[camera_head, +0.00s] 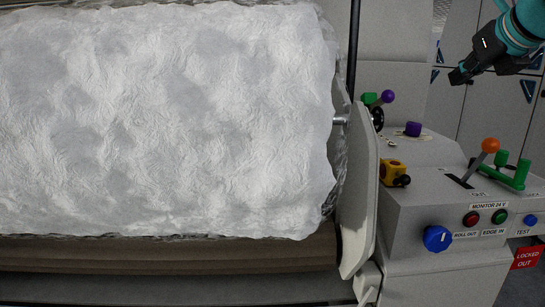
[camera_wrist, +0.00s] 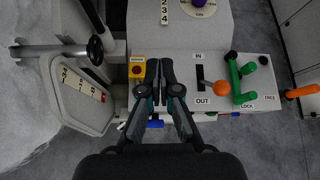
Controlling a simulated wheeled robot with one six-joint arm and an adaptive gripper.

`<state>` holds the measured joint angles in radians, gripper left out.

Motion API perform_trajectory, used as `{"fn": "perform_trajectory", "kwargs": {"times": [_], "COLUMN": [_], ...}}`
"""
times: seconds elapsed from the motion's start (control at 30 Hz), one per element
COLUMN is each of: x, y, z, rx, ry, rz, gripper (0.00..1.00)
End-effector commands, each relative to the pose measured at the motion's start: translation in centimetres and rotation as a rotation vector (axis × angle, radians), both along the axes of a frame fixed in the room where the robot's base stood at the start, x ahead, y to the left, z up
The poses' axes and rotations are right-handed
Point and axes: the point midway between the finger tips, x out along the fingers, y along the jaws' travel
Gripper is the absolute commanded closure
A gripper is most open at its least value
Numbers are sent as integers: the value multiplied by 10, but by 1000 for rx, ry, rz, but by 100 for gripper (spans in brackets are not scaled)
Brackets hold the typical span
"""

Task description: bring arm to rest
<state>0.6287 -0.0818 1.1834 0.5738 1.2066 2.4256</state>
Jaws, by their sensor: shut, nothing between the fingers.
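My gripper (camera_head: 458,76) is at the upper right of the head view, in the air above the grey machine console (camera_head: 420,213) and apart from it. In the wrist view my gripper (camera_wrist: 162,64) points down over the console, with its two dark fingers close together and nothing between them. My teal and black arm enters from the top right corner of the head view; the rest of it is out of frame.
A large white fibre roll (camera_head: 160,120) fills the left. The console carries an orange-knobbed lever (camera_head: 490,146), a green handle (camera_head: 517,176), a blue knob (camera_head: 437,238) and a yellow switch box (camera_head: 391,171). A red "LOCKED OUT" tag (camera_head: 527,258) hangs at right. Grey cabinets stand behind.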

Motion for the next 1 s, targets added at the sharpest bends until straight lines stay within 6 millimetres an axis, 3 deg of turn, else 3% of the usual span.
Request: {"fn": "perform_trajectory", "kwargs": {"times": [0.2,0.4,0.53,0.77,1.0], "x": [8,9,11,9,-15], "y": [16,11,2,-15,0], "z": [0,-4,-19,-80,-155], "rx": [-120,-286,-426,-778,-1162], "ry": [-8,-7,19,132,247], "rz": [104,188,261,502,879], "gripper": [100,100,100,100,100]}}
